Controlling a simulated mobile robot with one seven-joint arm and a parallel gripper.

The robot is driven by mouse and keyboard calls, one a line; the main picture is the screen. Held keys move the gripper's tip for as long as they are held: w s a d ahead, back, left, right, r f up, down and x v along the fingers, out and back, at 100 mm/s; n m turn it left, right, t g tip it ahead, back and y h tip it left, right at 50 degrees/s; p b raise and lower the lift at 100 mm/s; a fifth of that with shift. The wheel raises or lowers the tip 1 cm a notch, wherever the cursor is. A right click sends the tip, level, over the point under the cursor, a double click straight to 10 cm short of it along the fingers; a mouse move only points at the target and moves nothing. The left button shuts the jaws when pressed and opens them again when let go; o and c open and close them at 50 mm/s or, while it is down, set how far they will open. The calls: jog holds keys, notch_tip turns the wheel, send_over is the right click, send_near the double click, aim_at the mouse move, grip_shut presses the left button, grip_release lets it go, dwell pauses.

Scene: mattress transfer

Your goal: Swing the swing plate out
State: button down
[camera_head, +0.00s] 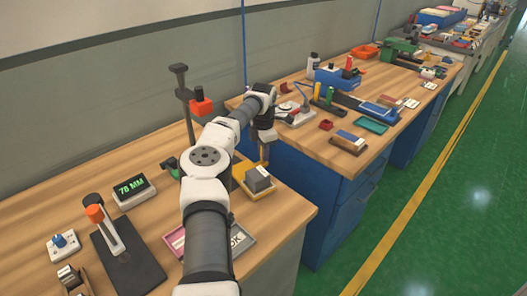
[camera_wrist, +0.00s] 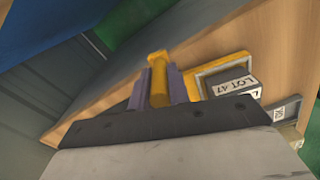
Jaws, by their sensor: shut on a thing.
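The yellow swing plate shows in the head view (camera_head: 240,171), at the right edge of the near bench, and in the wrist view (camera_wrist: 228,62) as a yellow frame. A dark grey block (camera_head: 259,179) rests on it; in the wrist view its label (camera_wrist: 236,85) reads LOT 47. My gripper (camera_wrist: 157,82) is shut on an upright yellow handle (camera_wrist: 158,64), with one grey-purple finger on each side. In the head view my gripper (camera_head: 264,147) points down just behind the block. The joint between handle and plate is hidden.
A grey stand with a red head (camera_head: 201,106) rises left of my forearm. A display reading 78 MM (camera_head: 132,188) and a black-based lever device (camera_head: 126,258) stand on the near bench. A second bench (camera_head: 310,143) lies beyond a narrow gap. Green floor is clear at right.

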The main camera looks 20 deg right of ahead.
jog(key=shift+w+a+r, duration=0.1)
jog(key=c, duration=1.3)
grip_release()
notch_tip(320, 180, up, 14)
jog(key=shift+f+b, duration=0.1)
jog(key=shift+b, duration=0.75)
